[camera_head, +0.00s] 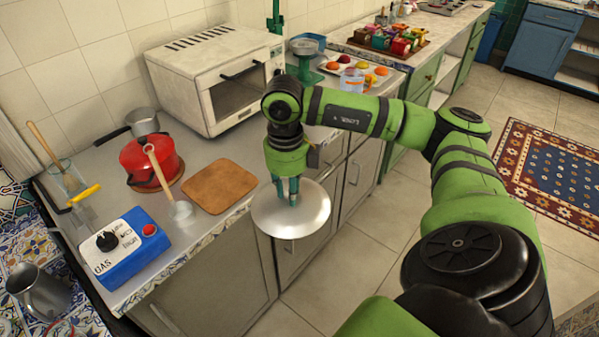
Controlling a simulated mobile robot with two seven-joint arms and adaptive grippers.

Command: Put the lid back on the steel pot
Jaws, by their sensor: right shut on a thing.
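My right gripper (288,192) points down and is shut on the round silver lid (305,219). It holds the lid up in front of the counter's front edge, over the cabinet doors. The lid's knob is hidden between the fingers. A small steel pot (143,122) with a dark handle stands at the back left of the counter, partly behind the red pot (137,161). Its inside is hard to make out. My left gripper is not in view.
A wooden board (219,187) lies on the counter between the red pot and the lid. A white oven (214,80) stands behind it. A blue gas box (126,246) is at the front left. A steel jug (40,291) stands at the lower left.

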